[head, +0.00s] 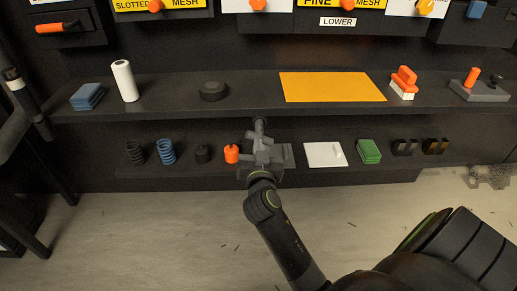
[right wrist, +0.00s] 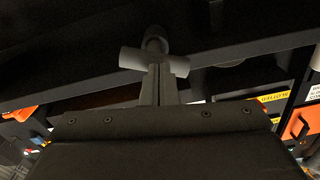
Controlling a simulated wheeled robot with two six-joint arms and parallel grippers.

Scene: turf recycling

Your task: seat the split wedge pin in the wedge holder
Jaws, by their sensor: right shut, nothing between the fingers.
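My right gripper (head: 262,160) is at the lower shelf, in the middle of the head view. In the right wrist view its two narrow fingers (right wrist: 158,84) are closed together, with nothing held between them. A grey piece with a crossbar and a round end (right wrist: 154,61), which looks like the split wedge pin, is right at the fingertips. I cannot tell if they touch. In the head view its round end (head: 259,124) shows just above the gripper. A dark grey block (head: 288,154), possibly the wedge holder, is partly hidden behind the gripper. My left gripper is not in view.
The lower shelf holds an orange weight (head: 232,154) close left of the gripper, dark and blue coils, a white plate (head: 324,155) and green pads (head: 368,151). The upper shelf (head: 240,98) overhangs behind, with a yellow sheet (head: 331,87). The floor in front is largely clear.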

